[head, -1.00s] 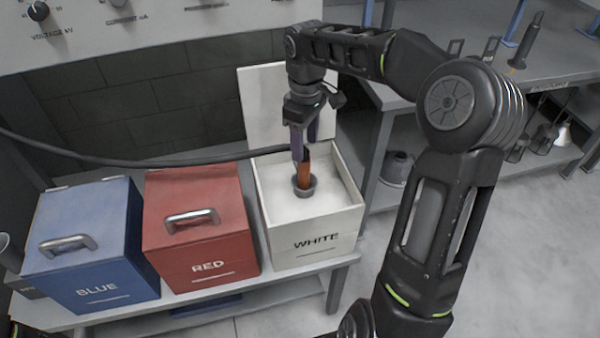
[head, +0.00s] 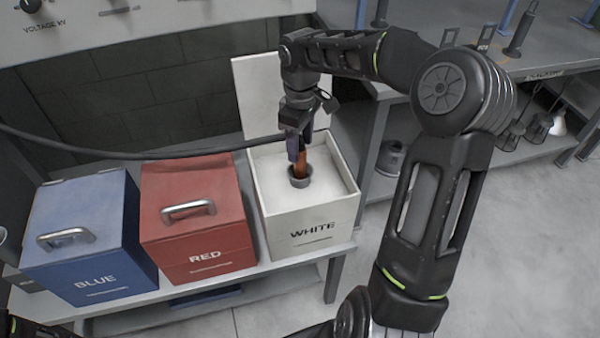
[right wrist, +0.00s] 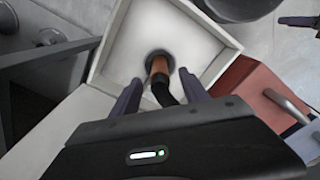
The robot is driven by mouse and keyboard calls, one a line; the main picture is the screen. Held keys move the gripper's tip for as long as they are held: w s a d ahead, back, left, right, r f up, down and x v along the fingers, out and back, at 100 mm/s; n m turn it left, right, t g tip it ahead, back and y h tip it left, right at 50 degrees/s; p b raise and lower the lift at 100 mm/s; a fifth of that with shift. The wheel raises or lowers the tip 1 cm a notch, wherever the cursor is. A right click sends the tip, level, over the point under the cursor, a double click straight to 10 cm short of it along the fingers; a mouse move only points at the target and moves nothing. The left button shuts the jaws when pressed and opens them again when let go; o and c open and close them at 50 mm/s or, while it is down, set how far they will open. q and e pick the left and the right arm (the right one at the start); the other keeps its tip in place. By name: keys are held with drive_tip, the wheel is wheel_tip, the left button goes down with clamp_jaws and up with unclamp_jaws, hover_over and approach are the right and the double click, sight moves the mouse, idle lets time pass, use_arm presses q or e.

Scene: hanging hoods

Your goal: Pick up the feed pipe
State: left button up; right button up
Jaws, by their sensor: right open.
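The feed pipe (head: 302,158) is a copper-orange tube standing a little tilted in a dark collar (head: 300,177) in the open white box (head: 313,233). Its black hose (head: 130,157) runs off to the left. My right gripper (head: 299,158) is open at the upper end of the pipe. In the right wrist view, the purple fingers of my right gripper (right wrist: 160,92) lie on either side of the hose, with the copper feed pipe (right wrist: 159,66) just beyond. I cannot tell whether they touch it.
A closed red box (head: 200,235) and a closed blue box (head: 90,245) stand left of the white box on a low bench. The white box's raised lid (head: 262,95) is behind the gripper. A grey workbench (head: 540,75) stands at the right.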

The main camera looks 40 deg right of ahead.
sight(300, 166)
wheel_tip(300, 166, down, 4)
drive_tip(key=shift+f, duration=0.1)
idle(0.6)
clamp_jaws()
idle(0.4)
idle(0.9)
